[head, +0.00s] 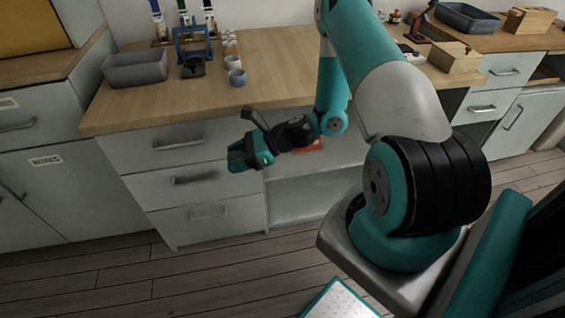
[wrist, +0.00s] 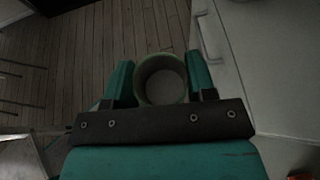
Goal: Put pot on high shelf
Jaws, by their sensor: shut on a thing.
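My gripper (wrist: 161,84) is shut on a round, greenish pot (wrist: 162,101), seen from above in the wrist view with a finger on either side of its rim. The inside of the pot looks grey and empty. In the head view my gripper (head: 243,156) is in front of the drawers, below the counter top. The pot is hard to make out there against the teal fingers. A high shelf cannot be made out for certain in either view.
A wooden counter (head: 285,75) with grey drawers (head: 190,180) stands close in front of me. On it are a grey bin (head: 137,70), a blue stand (head: 193,48) and small cups (head: 236,77). An open shelf space (head: 310,195) lies below the counter.

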